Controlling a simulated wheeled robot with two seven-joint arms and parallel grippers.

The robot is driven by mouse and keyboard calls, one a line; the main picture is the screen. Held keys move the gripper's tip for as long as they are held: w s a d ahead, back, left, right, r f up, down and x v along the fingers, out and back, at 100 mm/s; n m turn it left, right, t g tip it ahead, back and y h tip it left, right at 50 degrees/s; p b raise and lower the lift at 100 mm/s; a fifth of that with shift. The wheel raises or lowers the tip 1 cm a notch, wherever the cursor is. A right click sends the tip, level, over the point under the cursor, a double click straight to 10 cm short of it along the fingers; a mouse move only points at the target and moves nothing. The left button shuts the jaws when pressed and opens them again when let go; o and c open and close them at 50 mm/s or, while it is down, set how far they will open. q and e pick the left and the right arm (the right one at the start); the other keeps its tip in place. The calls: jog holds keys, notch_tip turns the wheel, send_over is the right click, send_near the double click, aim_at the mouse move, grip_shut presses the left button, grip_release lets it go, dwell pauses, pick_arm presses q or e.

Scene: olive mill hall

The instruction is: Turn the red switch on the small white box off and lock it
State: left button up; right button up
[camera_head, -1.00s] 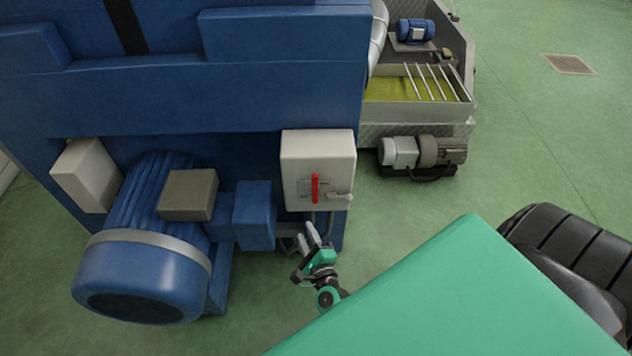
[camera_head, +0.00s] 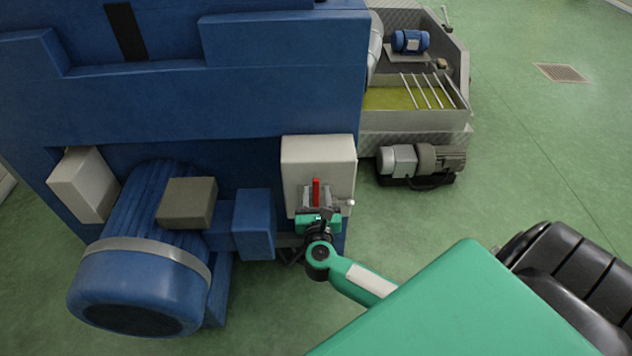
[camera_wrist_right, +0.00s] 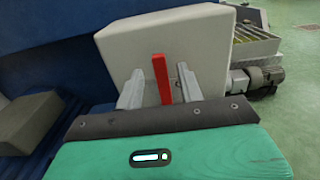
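The small white box (camera_head: 318,158) is fixed on the blue machine, and it also fills the middle of the right wrist view (camera_wrist_right: 165,45). Its red switch (camera_head: 316,190) stands upright on the front face; it shows in the right wrist view too (camera_wrist_right: 161,78). My right gripper (camera_head: 316,197) is in front of the box, with its fingers (camera_wrist_right: 158,88) open on either side of the red switch. A gap shows between each finger and the switch. The gripper hides the lower part of the box face. My left gripper is not in view.
A large blue motor (camera_head: 145,285) stands to the left of the box, with a grey terminal block (camera_head: 187,202) on it. A small grey motor (camera_head: 418,162) sits on the floor at right. Green floor around it is open.

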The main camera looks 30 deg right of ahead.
aim_at(316, 185)
jog(key=shift+x, duration=2.25)
grip_shut()
